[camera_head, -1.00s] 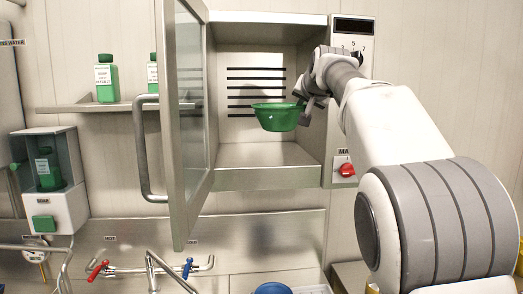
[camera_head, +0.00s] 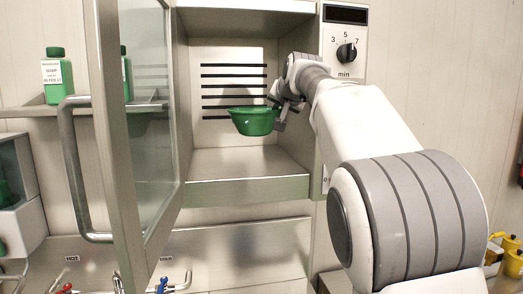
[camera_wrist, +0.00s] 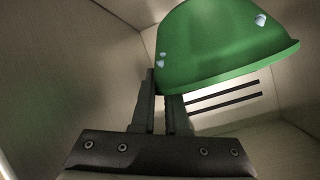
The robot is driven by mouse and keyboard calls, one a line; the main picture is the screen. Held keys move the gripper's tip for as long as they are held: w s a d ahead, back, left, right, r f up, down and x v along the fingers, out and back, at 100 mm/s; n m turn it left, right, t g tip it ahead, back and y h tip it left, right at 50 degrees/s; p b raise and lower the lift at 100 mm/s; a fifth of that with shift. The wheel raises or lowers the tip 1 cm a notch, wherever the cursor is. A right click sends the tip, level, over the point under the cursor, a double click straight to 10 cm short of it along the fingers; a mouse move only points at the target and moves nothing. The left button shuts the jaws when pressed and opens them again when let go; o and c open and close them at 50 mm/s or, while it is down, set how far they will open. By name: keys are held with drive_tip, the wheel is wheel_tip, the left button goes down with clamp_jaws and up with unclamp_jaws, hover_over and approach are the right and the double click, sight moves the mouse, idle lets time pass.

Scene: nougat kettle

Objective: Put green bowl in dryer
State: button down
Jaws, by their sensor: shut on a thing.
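The green bowl (camera_head: 254,121) is inside the open dryer (camera_head: 248,190), held above its metal floor in front of the slotted back wall. My gripper (camera_head: 277,112) is shut on the bowl's right rim in the head view. In the wrist view the bowl (camera_wrist: 222,45) fills the top right, and my gripper (camera_wrist: 161,85) has its fingers together at the bowl's edge. The bowl shows a few small pale spots. The dryer's glass door (camera_head: 150,110) stands open to the left.
The door's long handle (camera_head: 75,170) juts out at the left. Green soap bottles (camera_head: 57,76) stand on a shelf behind the door. The dryer's timer knob (camera_head: 346,53) is at the upper right. Taps (camera_head: 163,285) are below, and yellow containers (camera_head: 512,262) are at the lower right.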

drive_tip(key=shift+s+f, duration=0.1)
drive_tip(key=shift+f, duration=4.05)
drive_tip(key=c, duration=0.9)
unclamp_jaws()
drive_tip(key=b+v, duration=0.4)
drive_tip(key=v, duration=0.8)
drive_tip(key=s+d+f+n+g, duration=0.1)
drive_tip(key=s+d+f+g, duration=0.1)
drive_tip(key=s+f, duration=0.7)
drive_tip(key=s+d+f+n+g+h, duration=0.1)
drive_tip(key=s+d+f+g, duration=0.2)
drive_tip(key=s+f, duration=0.7)
drive_tip(key=s+d+f+n+g+h, duration=0.1)
drive_tip(key=s+d+f+g, duration=0.1)
drive_tip(key=s+f, duration=0.8)
drive_tip(key=shift+s+d+n, duration=0.15)
drive_tip(key=shift+s+d, duration=0.05)
drive_tip(key=shift+s, duration=0.7)
drive_tip(key=shift+s+d+n, duration=0.1)
drive_tip(key=shift+s+d, duration=0.1)
drive_tip(key=shift+s, duration=0.65)
drive_tip(key=shift+s+d+n, duration=0.15)
drive_tip(key=shift+s, duration=0.75)
